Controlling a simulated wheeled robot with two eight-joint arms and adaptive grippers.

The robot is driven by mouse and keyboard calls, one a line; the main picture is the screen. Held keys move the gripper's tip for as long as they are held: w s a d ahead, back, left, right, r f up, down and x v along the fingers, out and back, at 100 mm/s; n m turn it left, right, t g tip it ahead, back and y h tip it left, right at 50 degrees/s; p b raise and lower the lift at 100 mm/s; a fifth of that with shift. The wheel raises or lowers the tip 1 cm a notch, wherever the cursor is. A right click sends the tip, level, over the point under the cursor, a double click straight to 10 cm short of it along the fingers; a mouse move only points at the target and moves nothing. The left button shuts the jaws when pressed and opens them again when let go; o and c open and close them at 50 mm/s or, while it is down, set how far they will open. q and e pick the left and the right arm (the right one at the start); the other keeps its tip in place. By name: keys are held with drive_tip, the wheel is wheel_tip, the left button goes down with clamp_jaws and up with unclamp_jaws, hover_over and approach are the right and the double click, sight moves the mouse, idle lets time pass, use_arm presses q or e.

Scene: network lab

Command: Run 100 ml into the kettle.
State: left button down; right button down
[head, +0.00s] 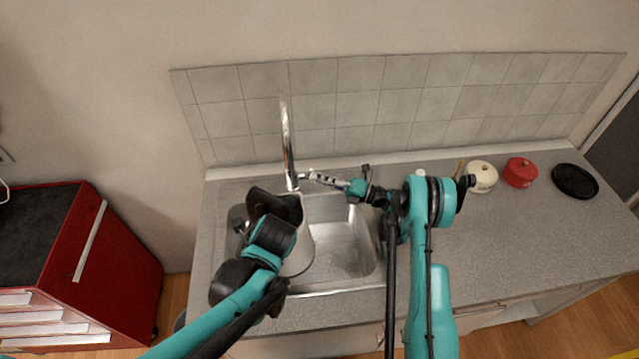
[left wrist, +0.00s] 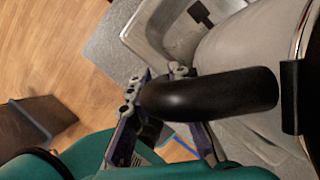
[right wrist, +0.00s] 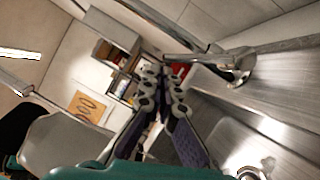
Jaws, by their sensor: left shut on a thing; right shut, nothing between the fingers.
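The kettle (head: 300,258) is in the sink (head: 345,240) below the tap (head: 289,140), partly hidden by my left arm. My left gripper (left wrist: 155,95) is shut on its black handle (left wrist: 215,95); the pale kettle body (left wrist: 240,50) shows beside it. The left fingertips are hidden in the head view. My right gripper (head: 308,176) is shut and empty, just right of the lower end of the tap. In the right wrist view its closed fingers (right wrist: 162,85) are near a chrome tap part (right wrist: 238,66); contact cannot be told. The water level inside the kettle is not visible.
A cream pot (head: 482,177), a red pot (head: 520,172) and a black round plate (head: 575,181) stand on the counter at right. A tiled splashback (head: 400,105) is behind the tap. A red cabinet (head: 120,260) stands at left. The counter's right front is clear.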

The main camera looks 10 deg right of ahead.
drive_tip(key=shift+w+r, duration=0.15)
drive_tip(key=w+r+m+h, duration=0.2)
drive_tip(key=w+r+m, duration=0.1)
drive_tip(key=w+m, duration=0.2)
drive_tip(key=shift+w+g, duration=0.25)
drive_tip(key=shift+g, duration=0.05)
idle(0.8)
idle(0.5)
